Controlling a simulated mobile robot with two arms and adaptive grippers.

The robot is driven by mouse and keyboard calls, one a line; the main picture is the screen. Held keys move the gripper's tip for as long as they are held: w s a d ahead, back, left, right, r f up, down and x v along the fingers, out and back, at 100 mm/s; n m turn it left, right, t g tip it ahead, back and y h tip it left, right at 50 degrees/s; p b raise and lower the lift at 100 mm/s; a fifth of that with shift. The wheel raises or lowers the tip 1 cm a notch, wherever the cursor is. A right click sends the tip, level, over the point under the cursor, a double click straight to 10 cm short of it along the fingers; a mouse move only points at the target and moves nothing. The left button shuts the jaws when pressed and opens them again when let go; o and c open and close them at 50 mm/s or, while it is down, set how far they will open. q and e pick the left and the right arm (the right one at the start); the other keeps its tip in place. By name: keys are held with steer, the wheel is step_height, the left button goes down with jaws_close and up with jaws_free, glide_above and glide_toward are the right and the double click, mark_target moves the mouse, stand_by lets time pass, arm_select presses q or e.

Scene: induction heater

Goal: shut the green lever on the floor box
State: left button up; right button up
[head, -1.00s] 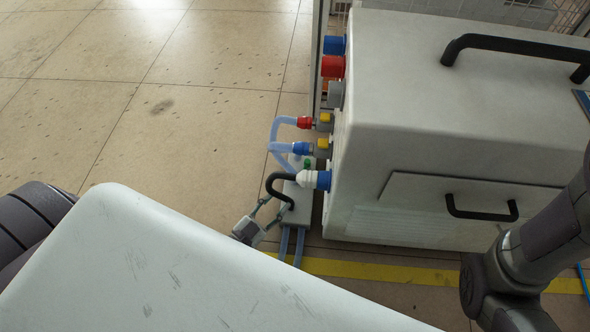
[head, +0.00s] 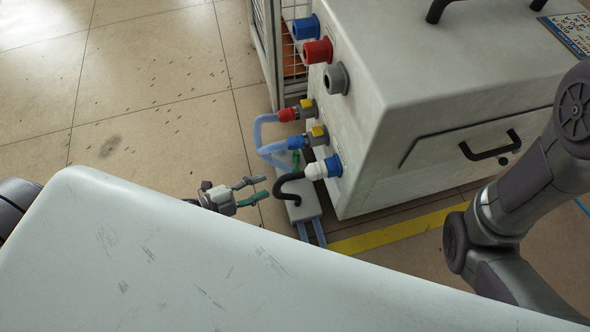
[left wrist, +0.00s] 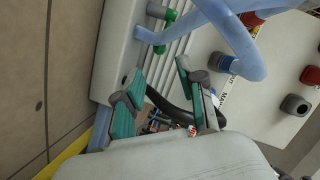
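The floor box (head: 304,207) is a small light-grey box on the floor beside the big heater cabinet. It also shows in the left wrist view (left wrist: 118,47). Its green lever (head: 296,158) is small and partly hidden by the hoses; in the left wrist view the lever (left wrist: 166,24) sits by the light-blue pipe at the top. My left gripper (head: 262,189) is open and empty, just left of the floor box. Its green-padded fingers (left wrist: 160,76) are spread, apart from the lever. My right gripper is out of view.
The grey cabinet (head: 440,85) with blue, red and grey connectors stands right of the floor box. Light-blue hoses (head: 258,130) and a black hose (head: 281,180) curve close to the lever. The floor (head: 150,130) to the left is clear.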

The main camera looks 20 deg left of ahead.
mark_target(294, 173)
arm_select(q)
steer(key=b+x, duration=0.4)
steer(key=x, duration=0.7)
steer(key=shift+w+b, duration=0.1)
steer(key=shift+b, duration=0.3)
steer(key=shift+w+d+f, duration=0.1)
steer(key=shift+w+d, duration=0.2)
steer(key=shift+w, duration=0.05)
jaws_close()
